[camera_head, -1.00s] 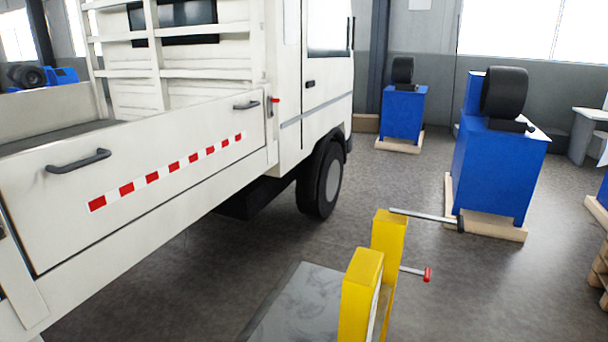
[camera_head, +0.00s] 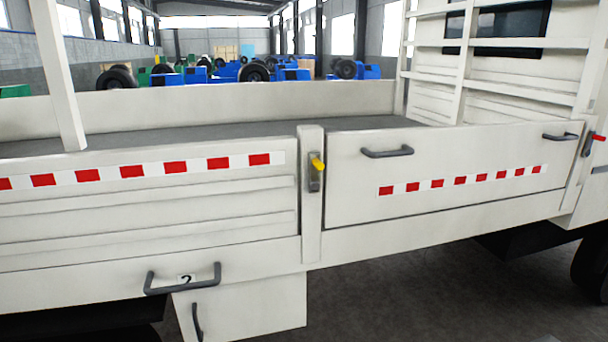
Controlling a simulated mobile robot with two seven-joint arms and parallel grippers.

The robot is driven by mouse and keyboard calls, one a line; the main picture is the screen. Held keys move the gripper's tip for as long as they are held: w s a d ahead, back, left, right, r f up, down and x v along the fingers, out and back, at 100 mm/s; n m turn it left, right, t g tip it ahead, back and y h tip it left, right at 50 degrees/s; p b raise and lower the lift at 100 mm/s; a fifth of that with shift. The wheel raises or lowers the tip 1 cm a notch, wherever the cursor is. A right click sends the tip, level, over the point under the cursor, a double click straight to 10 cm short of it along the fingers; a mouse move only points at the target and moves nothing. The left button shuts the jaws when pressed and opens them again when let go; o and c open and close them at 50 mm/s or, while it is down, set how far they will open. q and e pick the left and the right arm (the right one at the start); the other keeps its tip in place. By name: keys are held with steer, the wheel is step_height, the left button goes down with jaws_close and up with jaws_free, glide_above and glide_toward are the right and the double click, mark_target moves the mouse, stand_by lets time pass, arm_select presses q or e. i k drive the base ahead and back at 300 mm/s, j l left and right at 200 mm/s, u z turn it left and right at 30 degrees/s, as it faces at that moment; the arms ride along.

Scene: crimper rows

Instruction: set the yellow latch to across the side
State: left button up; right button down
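The yellow latch (camera_head: 317,164) is on the post between the two side panels of the white truck, near the top of the post. Its yellow handle sits at the top of a dark grey plate and looks short from here; I cannot tell its exact angle. A latch with a red handle (camera_head: 597,137) is on the post at the far right and points to the right. Neither of my grippers shows in this view.
The truck's side panel (camera_head: 345,200) stands across the view, with a grey handle (camera_head: 387,152) beside the yellow latch. Clear floor (camera_head: 420,300) shows at the lower right.

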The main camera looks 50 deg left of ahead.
mark_target(315, 166)
steer(key=u, duration=1.35)
